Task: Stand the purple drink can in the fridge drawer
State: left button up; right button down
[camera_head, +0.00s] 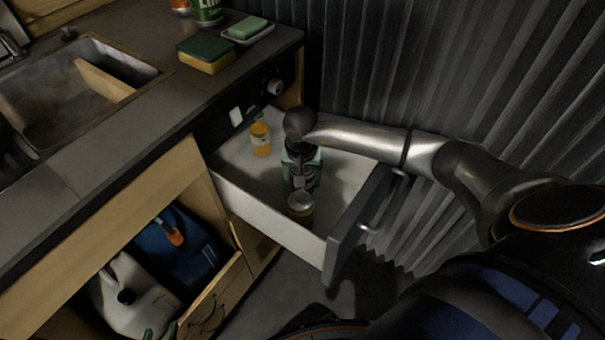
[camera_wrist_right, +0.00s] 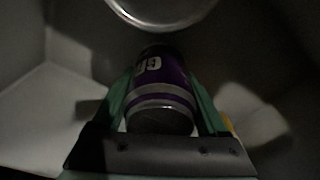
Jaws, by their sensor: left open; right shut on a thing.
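In the head view the fridge drawer (camera_head: 335,205) is pulled open, with pale inner walls. An arm from the right reaches down into it, with my right gripper (camera_head: 301,170) at its end. In the right wrist view the purple drink can (camera_wrist_right: 162,88), with silver bands and pale lettering, sits between the green fingers of that gripper (camera_wrist_right: 163,103), which is shut on it. The can looks upright. I cannot tell whether its base touches the drawer floor.
An orange jar (camera_head: 261,139) stands at the drawer's back left. A metal-lidded jar (camera_head: 300,204) stands near the gripper on the viewer's side; its lid (camera_wrist_right: 163,8) shows in the wrist view. The counter (camera_head: 150,150) overhangs on the left; a ribbed wall (camera_head: 450,70) rises behind.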

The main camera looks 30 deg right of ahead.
pick_arm(q)
jog(key=shift+w+r, duration=0.1)
jog(key=shift+w, duration=0.05)
pick_arm(e)
jog(key=shift+c, duration=1.6)
grip_release()
jog(key=shift+f, duration=0.1)
jog(key=o, duration=0.3)
pick_arm(q)
jog(key=shift+w+d+r+t, duration=0.15)
jog(key=shift+w+r+t, duration=0.4)
jog(key=shift+r, duration=0.2)
jog(key=shift+f, duration=0.1)
pick_arm(e)
notch_tip(320, 180, up, 4)
jog(key=shift+s+a+f+p, duration=0.1)
jog(key=shift+f+p, duration=0.1)
jog(key=shift+p, duration=0.25)
pick_arm(q)
jog(key=s, duration=0.1)
jog(key=s+f+g, duration=0.1)
jog(key=g+p, duration=0.1)
jog(key=shift+s+d+f, duration=0.25)
jog(key=shift+s+f, duration=0.15)
pick_arm(e)
jog(key=r, duration=0.5)
jog(key=s+r, duration=0.1)
jog(key=r, duration=0.2)
jog(key=shift+a+r, duration=0.3)
jog(key=shift+a, duration=0.1)
